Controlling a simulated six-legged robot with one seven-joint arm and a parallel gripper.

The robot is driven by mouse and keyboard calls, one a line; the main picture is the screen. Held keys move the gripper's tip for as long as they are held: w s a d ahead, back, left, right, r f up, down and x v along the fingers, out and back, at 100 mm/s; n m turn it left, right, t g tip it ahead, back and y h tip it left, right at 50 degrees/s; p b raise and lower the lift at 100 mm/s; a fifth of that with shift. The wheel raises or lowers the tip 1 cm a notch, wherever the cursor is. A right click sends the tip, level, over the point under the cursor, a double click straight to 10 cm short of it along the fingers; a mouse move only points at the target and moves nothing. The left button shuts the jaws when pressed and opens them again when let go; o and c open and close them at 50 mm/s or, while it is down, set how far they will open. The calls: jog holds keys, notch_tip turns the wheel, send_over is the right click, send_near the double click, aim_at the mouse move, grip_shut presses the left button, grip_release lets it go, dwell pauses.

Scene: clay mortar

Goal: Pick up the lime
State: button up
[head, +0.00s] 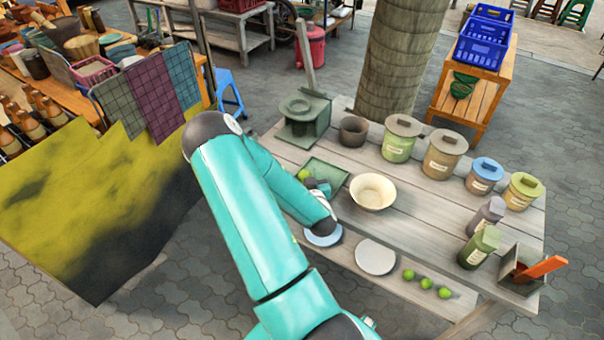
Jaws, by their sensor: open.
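Three green limes (426,283) lie in a row on the low plank along the table's front, right of a white plate (375,257). Another round green fruit, which looks like a lime (304,174), is on the green tray (328,170) at the table's left. My teal arm reaches over the table's left front. Its dark wrist is over a pale blue plate (323,238). A small dark shape beside my forearm at the tray is too unclear to name. I cannot make out my gripper's fingers; the arm hides that area.
A cream bowl (373,191) stands right of the tray, with a dark clay pot (353,131) behind it. Several lidded jars (443,154) line the back and right. A grey box (521,272) with an orange-handled tool is at the right front corner. The middle right planks are clear.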

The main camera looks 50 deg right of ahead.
jog(key=shift+w+d+f, duration=0.1)
jog(key=shift+w+f, duration=0.05)
jog(key=shift+w, duration=0.2)
jog(key=shift+s, duration=0.15)
jog(key=c, duration=0.9)
jog(key=shift+c, duration=0.6)
